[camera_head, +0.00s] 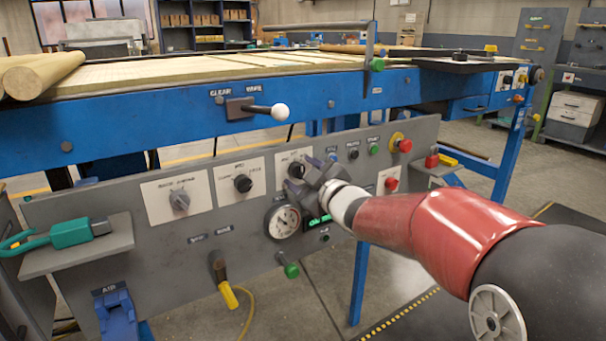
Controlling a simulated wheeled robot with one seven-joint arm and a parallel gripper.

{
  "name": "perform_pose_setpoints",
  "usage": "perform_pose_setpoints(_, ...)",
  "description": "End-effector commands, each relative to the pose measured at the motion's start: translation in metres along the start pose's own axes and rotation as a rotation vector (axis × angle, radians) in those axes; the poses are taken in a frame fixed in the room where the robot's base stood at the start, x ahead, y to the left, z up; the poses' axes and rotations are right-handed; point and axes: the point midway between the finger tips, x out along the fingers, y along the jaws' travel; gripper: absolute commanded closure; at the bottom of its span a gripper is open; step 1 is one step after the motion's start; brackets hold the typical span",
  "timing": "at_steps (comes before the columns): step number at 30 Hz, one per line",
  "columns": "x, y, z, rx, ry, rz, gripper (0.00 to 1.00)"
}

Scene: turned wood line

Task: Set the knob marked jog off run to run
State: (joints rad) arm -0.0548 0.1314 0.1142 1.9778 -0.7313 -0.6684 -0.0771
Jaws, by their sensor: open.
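A grey control panel (130,212) carries three white plates with dark or grey rotary knobs. The left plate has a grey knob (180,200), and the middle plate has a black knob (243,183). A third dark knob (295,170) is on the right plate, partly hidden by my gripper. The small lettering is too blurred to tell which knob is marked jog off run. My gripper (298,173) is open, with its fingers at the right knob. I cannot tell whether they touch it, nor where its pointer stands.
A pressure gauge (283,221) and a green display (318,221) sit just below my gripper. Red mushroom buttons (404,145) are to the right. A white-tipped lever (278,111) juts out above. A yellow-handled valve (228,295) hangs below, and a shelf holds a green tool (70,233).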

Motion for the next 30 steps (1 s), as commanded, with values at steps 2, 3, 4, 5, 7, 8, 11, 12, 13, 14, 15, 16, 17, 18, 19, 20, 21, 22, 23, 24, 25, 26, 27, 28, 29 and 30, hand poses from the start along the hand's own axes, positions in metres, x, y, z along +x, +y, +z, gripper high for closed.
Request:
perform_pose_setpoints(2, 0.0025, -0.0002, -0.0001, 0.0, 0.0, 0.0, 0.46)
perform_pose_setpoints(3, 0.0029, -0.0002, -0.0001, 0.0, 0.0, 0.0, 0.46)
perform_pose_setpoints(4, 0.0029, -0.0002, -0.0002, 0.0, 0.0, 0.0, 0.46)
perform_pose_setpoints(5, 0.0029, -0.0001, -0.0001, 0.0, 0.0, 0.0, 0.46)
perform_pose_setpoints(7, 0.0027, -0.0001, -0.0001, 0.0, 0.0, 0.0, 0.46)
perform_pose_setpoints(8, 0.0027, -0.0001, -0.0001, 0.0, -0.001, 0.0, 0.46)
perform_pose_setpoints(11, 0.0026, -0.0001, 0.0, 0.0, -0.001, 0.0, 0.57)
perform_pose_setpoints(12, 0.0026, -0.0001, 0.0, 0.0, -0.001, 0.0, 0.62)
perform_pose_setpoints(13, 0.0025, 0.0, 0.0, 0.0, -0.001, 0.0, 0.66)
perform_pose_setpoints(14, 0.0025, 0.0, 0.0, 0.0, -0.001, 0.0, 0.7)
perform_pose_setpoints(15, 0.0025, 0.0, 0.0, 0.0, -0.001, 0.0, 0.75)
perform_pose_setpoints(16, 0.0025, 0.0, 0.0, 0.0, -0.001, 0.0, 0.79)
perform_pose_setpoints(17, 0.0025, -0.0001, 0.0001, 0.0, -0.001, 0.0, 0.83)
perform_pose_setpoints(18, 0.0025, -0.0001, 0.0001, 0.0, -0.001, 0.0, 0.88)
perform_pose_setpoints(19, 0.0025, -0.0001, 0.0001, 0.0, -0.001, 0.0, 0.91)
perform_pose_setpoints(20, 0.0024, -0.0001, 0.0001, 0.001, -0.001, 0.0, 0.91)
perform_pose_setpoints(21, 0.0024, -0.0001, 0.0001, 0.001, -0.001, 0.0, 0.91)
perform_pose_setpoints(22, 0.0024, -0.0001, 0.0001, 0.003, -0.001, 0.0, 0.91)
perform_pose_setpoints(23, 0.0024, 0.0, 0.0, 0.005, -0.001, 0.0, 0.91)
perform_pose_setpoints(24, 0.0024, 0.0, -0.0001, 0.009, -0.001, 0.0, 0.91)
perform_pose_setpoints(25, 0.0024, 0.0001, -0.0002, 0.014, -0.001, 0.0, 0.91)
perform_pose_setpoints(26, 0.0024, 0.0002, -0.0003, 0.021, -0.001, 0.0, 0.91)
perform_pose_setpoints(27, 0.0024, 0.0003, -0.0004, 0.033, -0.001, 0.0, 0.91)
perform_pose_setpoints(28, 0.0024, 0.0004, -0.0006, 0.043, -0.002, -0.001, 0.91)
perform_pose_setpoints(29, 0.0024, 0.0005, -0.0007, 0.054, -0.002, -0.001, 0.91)
perform_pose_setpoints(30, 0.0025, 0.0007, -0.0009, 0.074, -0.002, -0.001, 0.91)
